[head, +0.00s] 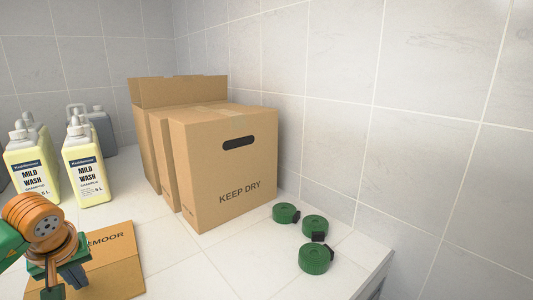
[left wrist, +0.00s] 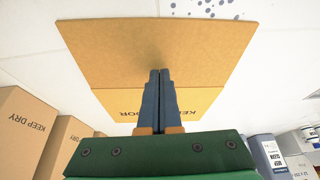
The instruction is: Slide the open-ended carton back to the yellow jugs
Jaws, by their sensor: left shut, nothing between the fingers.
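A low brown carton (head: 120,262) printed "…MOOR" lies on the white tiled surface at the lower left of the head view, partly behind my left gripper. It fills the upper middle of the left wrist view (left wrist: 100,48), with a darker panel and a yellower one. An open end cannot be made out. My left gripper (head: 78,277) is shut and empty, its fingers over the carton; contact is unclear. The fingers also show in the left wrist view (left wrist: 160,74). Yellow jugs (head: 85,170) labelled "MILD WASH" stand upright beyond the carton. My right gripper is out of view.
Tall brown cartons (head: 225,170), the front one marked "KEEP DRY", stand right of the jugs against the tiled wall. Three green rolls (head: 314,258) lie near the right edge. A grey jug (head: 103,128) stands behind the yellow ones. Bare surface lies between carton and jugs.

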